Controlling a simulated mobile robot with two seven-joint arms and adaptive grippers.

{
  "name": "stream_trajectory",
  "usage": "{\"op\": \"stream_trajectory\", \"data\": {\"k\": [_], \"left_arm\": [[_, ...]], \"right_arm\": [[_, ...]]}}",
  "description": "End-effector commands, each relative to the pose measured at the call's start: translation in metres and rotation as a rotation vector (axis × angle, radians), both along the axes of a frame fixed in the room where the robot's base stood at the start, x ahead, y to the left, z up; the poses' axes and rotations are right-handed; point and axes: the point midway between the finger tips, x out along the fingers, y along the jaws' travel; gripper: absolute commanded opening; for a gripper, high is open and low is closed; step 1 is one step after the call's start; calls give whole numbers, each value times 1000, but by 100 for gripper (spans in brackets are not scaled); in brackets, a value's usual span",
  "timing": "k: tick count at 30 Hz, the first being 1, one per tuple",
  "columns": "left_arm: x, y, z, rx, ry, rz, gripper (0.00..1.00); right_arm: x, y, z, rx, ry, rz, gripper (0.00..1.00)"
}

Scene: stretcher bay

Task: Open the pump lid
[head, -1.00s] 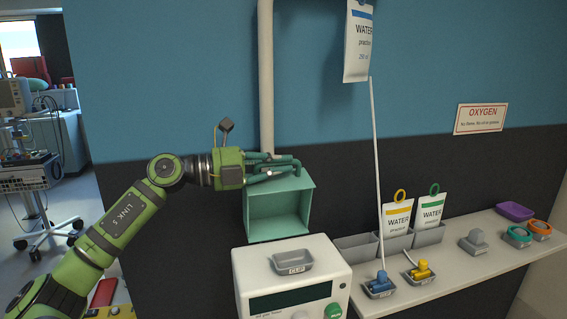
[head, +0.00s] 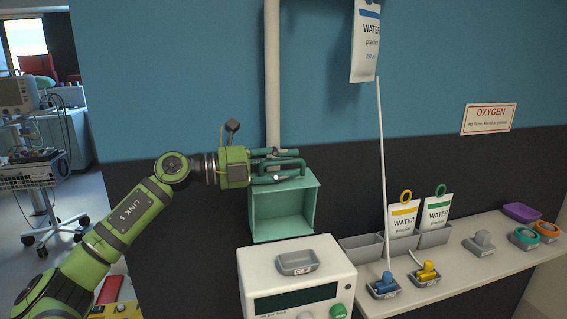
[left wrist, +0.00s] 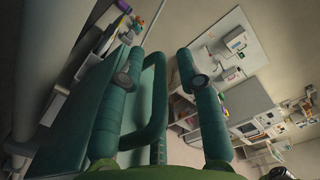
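The teal pump box (head: 283,215) hangs at the pole above a white device, its front open and its hollow inside showing. A teal panel with a loop handle (head: 292,163) is at its top, partly hidden by my gripper; I take it as the lid, standing raised. My left gripper (head: 283,165) reaches in from the left at the handle. In the left wrist view the handle (left wrist: 160,92) stands between the two spread fingers, near the left one, with a clear gap to the right one. The panel (left wrist: 95,125) shows left of it. My right gripper is out of view.
The white device (head: 295,275) with a grey clip tray (head: 296,262) is just below the box. A white pole (head: 272,80) rises behind. A water bag (head: 366,45) hangs upper right. A shelf (head: 445,272) at right holds bins, clamps and rings.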

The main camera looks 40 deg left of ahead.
Motion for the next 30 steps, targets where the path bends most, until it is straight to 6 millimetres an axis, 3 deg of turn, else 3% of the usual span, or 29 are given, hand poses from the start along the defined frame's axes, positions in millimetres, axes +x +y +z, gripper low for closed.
{"op": "stream_trajectory", "data": {"k": [11,30], "left_arm": [[-14,12,-2,-1,5,1,35],[-84,65,1,0,0,1,35]], "right_arm": [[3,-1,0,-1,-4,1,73],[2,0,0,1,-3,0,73]]}}
